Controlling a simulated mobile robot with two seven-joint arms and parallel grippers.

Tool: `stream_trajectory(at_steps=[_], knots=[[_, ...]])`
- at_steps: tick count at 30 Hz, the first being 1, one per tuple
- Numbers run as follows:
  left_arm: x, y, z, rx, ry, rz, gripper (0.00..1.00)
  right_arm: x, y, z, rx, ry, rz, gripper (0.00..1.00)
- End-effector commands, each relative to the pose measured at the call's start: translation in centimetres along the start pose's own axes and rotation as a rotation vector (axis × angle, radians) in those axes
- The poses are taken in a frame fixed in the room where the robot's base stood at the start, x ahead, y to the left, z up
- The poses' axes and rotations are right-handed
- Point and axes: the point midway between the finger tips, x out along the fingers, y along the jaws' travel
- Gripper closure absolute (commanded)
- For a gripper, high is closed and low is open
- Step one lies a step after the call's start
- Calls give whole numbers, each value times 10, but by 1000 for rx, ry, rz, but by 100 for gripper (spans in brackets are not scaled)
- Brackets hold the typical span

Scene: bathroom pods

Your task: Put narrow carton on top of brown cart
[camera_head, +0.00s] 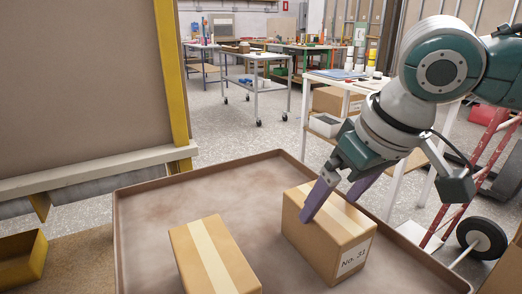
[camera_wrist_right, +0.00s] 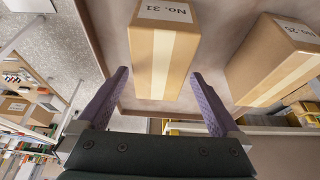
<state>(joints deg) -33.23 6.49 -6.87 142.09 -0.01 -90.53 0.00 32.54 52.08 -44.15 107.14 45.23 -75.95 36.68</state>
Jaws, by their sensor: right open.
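Two cardboard cartons with pale tape stand on the brown cart (camera_head: 160,215), a flat top with a raised rim. The carton labelled No. 31 (camera_head: 337,238) is at the right and also shows in the right wrist view (camera_wrist_right: 162,50). The other carton (camera_head: 213,258) is at the left, cut by the lower edge; its label in the wrist view (camera_wrist_right: 275,60) seems to read No. 25. I cannot tell which is the narrow carton. My right gripper (camera_head: 330,208) is open, its purple fingers at either side of the No. 31 carton. Contact is unclear. My left gripper is out of view.
A brown panel with a yellow post (camera_head: 172,70) stands at the left. A white table (camera_head: 350,80) with a shelf and boxes is behind my right arm. A red hand truck (camera_head: 480,190) stands at the right. The cart's back-left part is clear.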

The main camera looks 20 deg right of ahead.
Motion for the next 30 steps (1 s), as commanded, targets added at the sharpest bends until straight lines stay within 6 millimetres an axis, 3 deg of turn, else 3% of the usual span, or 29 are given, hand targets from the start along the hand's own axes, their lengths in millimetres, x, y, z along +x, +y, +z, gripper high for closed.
stream_trajectory(at_steps=[3,9,14,17,24,27,30], knots=[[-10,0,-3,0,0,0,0,-32,1,-2,-2,2,2,0],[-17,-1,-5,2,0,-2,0,-69,1,-1,0,1,1,0],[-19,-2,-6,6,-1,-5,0,-82,-2,1,-5,-1,-3,0],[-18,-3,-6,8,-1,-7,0,-75,-19,10,-53,-1,-34,0],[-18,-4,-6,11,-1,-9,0,-44,-98,70,-205,48,-167,0],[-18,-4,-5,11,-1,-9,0,-40,-108,100,-186,49,-161,0],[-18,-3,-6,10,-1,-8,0,-39,-102,134,-146,17,-114,0]])
